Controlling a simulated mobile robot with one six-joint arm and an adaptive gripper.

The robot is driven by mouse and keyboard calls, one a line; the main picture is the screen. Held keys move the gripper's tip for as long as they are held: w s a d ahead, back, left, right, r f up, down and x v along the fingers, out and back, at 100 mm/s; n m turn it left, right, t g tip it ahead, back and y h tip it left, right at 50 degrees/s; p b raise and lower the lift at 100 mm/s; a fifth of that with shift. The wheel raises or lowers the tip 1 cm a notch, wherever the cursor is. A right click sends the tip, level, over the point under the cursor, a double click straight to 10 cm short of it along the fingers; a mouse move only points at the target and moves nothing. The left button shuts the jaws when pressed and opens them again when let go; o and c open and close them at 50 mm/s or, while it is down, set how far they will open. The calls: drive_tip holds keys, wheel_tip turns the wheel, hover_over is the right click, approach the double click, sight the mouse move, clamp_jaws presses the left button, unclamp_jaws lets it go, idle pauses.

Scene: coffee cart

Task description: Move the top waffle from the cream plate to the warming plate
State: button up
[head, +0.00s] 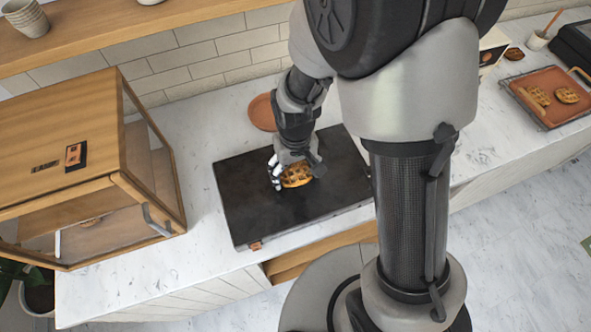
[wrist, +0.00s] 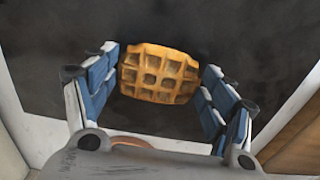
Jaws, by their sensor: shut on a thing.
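A golden waffle (head: 297,176) is between the fingers of my gripper (head: 294,168), over the middle of the black warming plate (head: 255,215). In the wrist view, the waffle (wrist: 158,74) spans the gap between the blue-padded fingers of my gripper (wrist: 161,66), which is shut on it. The dark warming plate (wrist: 70,25) lies behind the waffle. I cannot tell whether the waffle touches the plate or is held just above it. I cannot make out the cream plate in either view.
A wooden display case (head: 60,160) with a glass front stands left of the warming plate. A terracotta plate (head: 262,112) lies behind it, near the tiled wall. A tray (head: 552,97) with waffles is at the far right. The marble counter (head: 212,262) is clear in front of the case.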

drive_tip(key=shift+f, duration=0.1)
drive_tip(key=o, duration=0.6)
drive_tip(key=shift+f, duration=0.1)
drive_tip(key=o, duration=0.5)
drive_tip(key=shift+c, duration=0.2)
wheel_tip(320, 180, up, 12)
drive_tip(key=r+p, duration=0.1)
drive_tip(key=p, duration=0.2)
wheel_tip(320, 180, up, 10)
drive_tip(key=r+m+t, duration=0.1)
drive_tip(key=m+t, duration=0.1)
hover_over(295, 174)
drive_tip(key=s+d, duration=0.5)
drive_tip(key=d, duration=0.1)
drive_tip(key=s+d+r+m+t, duration=0.1)
drive_tip(key=s+d+r+t, duration=0.1)
drive_tip(key=s+d+r, duration=0.3)
drive_tip(key=s, duration=0.3)
drive_tip(key=shift+s+t, duration=0.3)
drive_tip(key=shift+s, duration=0.05)
